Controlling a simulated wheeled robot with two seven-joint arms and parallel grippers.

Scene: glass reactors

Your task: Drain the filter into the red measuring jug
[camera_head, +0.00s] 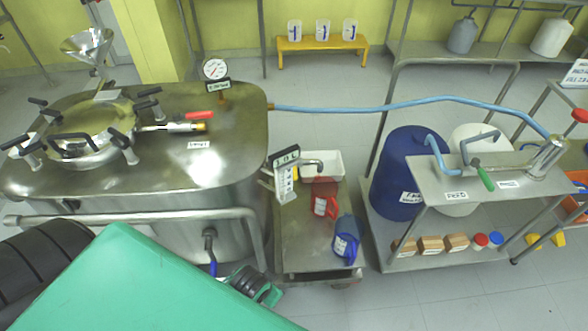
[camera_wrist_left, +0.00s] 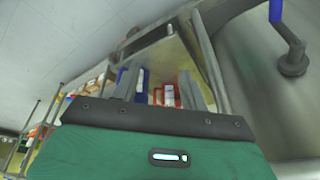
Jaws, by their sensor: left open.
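The red measuring jug (camera_head: 320,204) stands on a low steel cart, beside a blue jug (camera_head: 345,246) nearer the cart's front end. A large steel vessel (camera_head: 225,165), apparently the filter, stands left of the cart. A drain outlet (camera_head: 209,240) with a blue handle (camera_head: 213,268) projects low from its front. My left gripper (camera_head: 262,288) is low, right of this outlet and left of the cart's front end. In the left wrist view its fingers (camera_wrist_left: 158,76) are apart, with the red jug (camera_wrist_left: 168,95) and blue jug visible beyond them. Nothing is seen held. My right gripper is out of view.
The cart (camera_head: 310,255) also carries a white tray (camera_head: 330,165) at its back. A steel rail (camera_head: 140,217) runs along the vessel's front. A steel bench (camera_head: 480,178) with a blue drum (camera_head: 400,170) stands on the right. The front right floor is clear.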

